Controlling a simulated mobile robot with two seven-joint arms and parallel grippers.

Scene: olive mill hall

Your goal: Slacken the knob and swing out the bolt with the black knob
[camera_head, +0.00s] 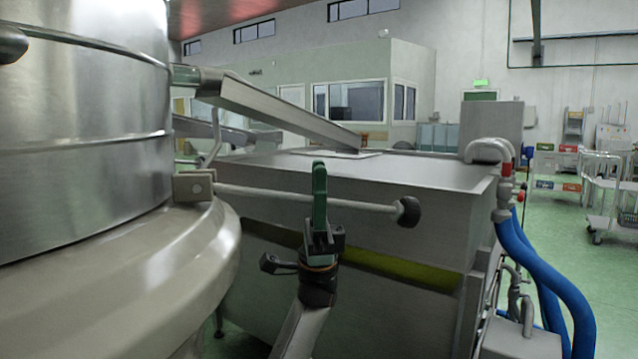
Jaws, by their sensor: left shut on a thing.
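The bolt (265,193) is a thin pale metal rod. It runs from a bracket (193,187) on the side of the round steel vessel (85,130) out to the right, nearly level and sloping slightly down. The black knob (407,211) is at its free right end, clear of the vessel. My left gripper (319,192), with green fingers, points up across the rod about midway between bracket and knob. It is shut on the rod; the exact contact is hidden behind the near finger. My right gripper is not in view.
A large steel machine (390,230) with a flat lid stands behind the bolt. A sloping metal chute (275,108) reaches over its lid. Blue hoses (545,275) hang at its right end. The vessel's wide rim (140,265) fills the lower left. Green floor (610,280) is open at right.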

